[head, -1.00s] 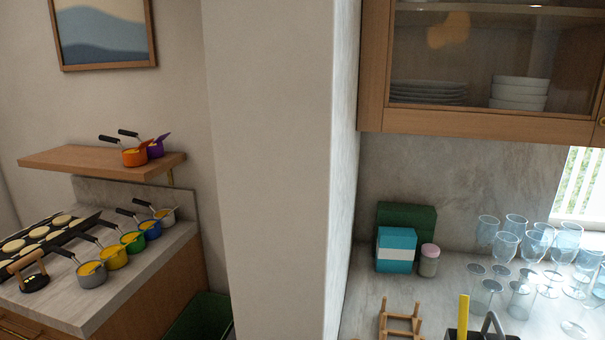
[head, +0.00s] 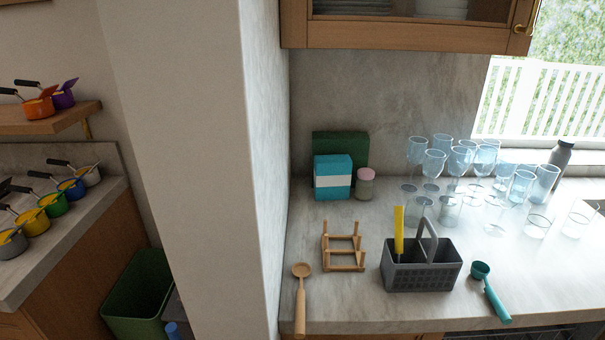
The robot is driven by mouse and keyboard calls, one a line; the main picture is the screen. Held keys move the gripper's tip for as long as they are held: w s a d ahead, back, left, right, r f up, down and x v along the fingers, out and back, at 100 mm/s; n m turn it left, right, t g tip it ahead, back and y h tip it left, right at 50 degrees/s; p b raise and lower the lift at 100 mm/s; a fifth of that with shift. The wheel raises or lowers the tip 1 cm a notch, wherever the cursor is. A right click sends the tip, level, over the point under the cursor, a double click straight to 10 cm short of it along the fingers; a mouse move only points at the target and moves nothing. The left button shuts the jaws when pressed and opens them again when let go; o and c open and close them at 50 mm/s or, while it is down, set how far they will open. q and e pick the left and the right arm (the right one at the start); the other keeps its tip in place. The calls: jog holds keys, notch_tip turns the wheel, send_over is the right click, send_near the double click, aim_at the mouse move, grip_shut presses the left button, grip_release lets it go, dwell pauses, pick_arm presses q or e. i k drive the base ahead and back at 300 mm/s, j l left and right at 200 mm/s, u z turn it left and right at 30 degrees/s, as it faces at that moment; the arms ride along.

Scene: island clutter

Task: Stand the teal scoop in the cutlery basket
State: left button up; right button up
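The teal scoop (head: 489,291) lies on the marble counter in the head view, right of the basket and near the front edge. Its bowl points to the back and its handle to the front right. The grey cutlery basket (head: 421,277) stands upright on the counter with an arched handle. A yellow-handled utensil (head: 398,230) stands upright in its left part. The scoop and basket are apart, with a small gap between them. Neither of my grippers shows in the view.
A wooden spoon (head: 300,298) and a wooden rack (head: 343,247) are left of the basket. Several glasses (head: 461,163) crowd the counter behind it. A teal-and-white box (head: 333,177) and a pink-lidded jar (head: 364,184) stand at the back. A wall pillar (head: 190,150) bounds the counter's left.

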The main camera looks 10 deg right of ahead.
aim_at(479, 270)
jog(key=z, duration=1.65)
